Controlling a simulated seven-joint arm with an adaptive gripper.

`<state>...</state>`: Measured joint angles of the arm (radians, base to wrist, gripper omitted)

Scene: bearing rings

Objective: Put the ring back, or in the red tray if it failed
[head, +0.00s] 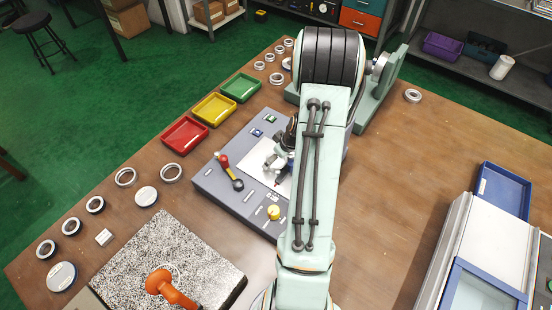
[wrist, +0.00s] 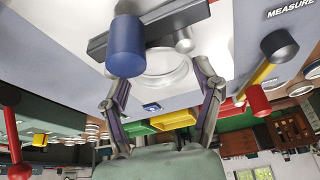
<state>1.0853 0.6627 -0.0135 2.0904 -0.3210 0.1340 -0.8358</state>
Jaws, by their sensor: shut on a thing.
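My gripper (wrist: 163,79) is shut on a pale metal ring (wrist: 167,83), with one finger on each side of it in the wrist view. A dark bar with a blue cylinder (wrist: 125,45) stands close to the ring there. In the head view my gripper (head: 284,166) is low over the pale plate of the grey panel (head: 225,193). My arm hides part of that area, and I cannot make out the held ring there. The red tray (head: 184,138) stands left of the panel and looks empty.
A yellow tray (head: 213,110) and a green tray (head: 241,88) line up behind the red one. A red-handled lever (head: 225,163) and a yellow knob (head: 273,212) rise from the panel. Several rings lie along the table's left side. A speckled slab (head: 165,250) is in front.

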